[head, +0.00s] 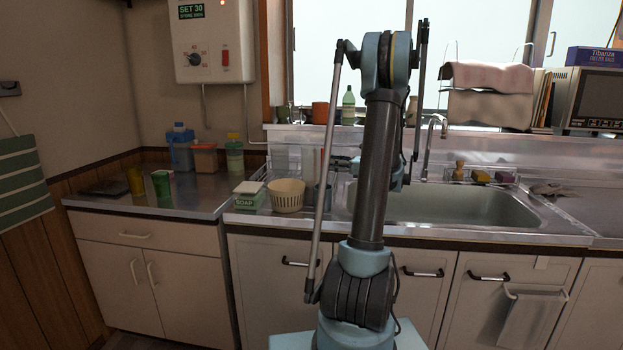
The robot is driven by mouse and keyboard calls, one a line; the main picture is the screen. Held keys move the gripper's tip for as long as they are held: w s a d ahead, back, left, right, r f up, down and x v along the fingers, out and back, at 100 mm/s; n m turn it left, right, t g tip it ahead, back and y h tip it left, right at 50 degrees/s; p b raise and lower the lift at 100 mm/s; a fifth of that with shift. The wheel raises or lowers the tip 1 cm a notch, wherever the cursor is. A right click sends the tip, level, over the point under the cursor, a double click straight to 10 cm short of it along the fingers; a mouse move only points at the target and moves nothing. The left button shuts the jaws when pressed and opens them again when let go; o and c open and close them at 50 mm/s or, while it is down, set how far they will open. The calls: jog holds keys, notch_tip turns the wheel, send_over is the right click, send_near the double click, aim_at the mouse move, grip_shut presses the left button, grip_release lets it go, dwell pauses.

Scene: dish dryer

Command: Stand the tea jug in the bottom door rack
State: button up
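No bottom door rack shows in this view, and I see nothing that I can clearly name as the tea jug. A blue lidded container (181,152) stands upright at the back of the left counter; I cannot tell whether it is a jug. My arm rises through the middle of the picture in front of the sink.
A cream basket (286,196) and a soap box (248,201) stand left of the sink (455,205).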

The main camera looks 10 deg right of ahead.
jog(key=shift+s+a+x, duration=0.1)
jog(key=shift+s+x, duration=0.1)
jog(key=shift+x, duration=1.25)
jog(key=shift+s+a+x, duration=0.1)
jog(key=shift+s+x, duration=0.05)
jog(key=shift+x, duration=1.3)
jog(key=shift+f, duration=0.15)
jog(key=shift+c, duration=0.5)
grip_shut()
